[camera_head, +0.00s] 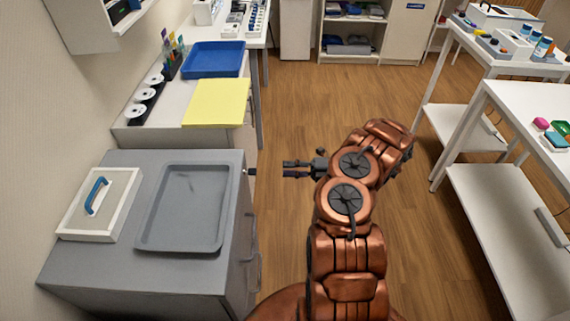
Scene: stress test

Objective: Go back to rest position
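My gripper (287,169) is at the end of my copper-coloured arm, near the middle of the view. It points left, toward the grey cabinet (110,270). Two dark fingers show with a gap between them, and nothing is seen held in it. The fingertips are close to the cabinet's right edge in the picture; I cannot tell the exact distance. My arm is bent and stands over the wooden floor.
An empty grey tray (183,243) and a white lid with a blue handle (98,195) lie on the cabinet. Behind are a yellow board (217,101) and a blue tray (214,59). White tables (535,100) stand right. The wooden floor (300,110) between is clear.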

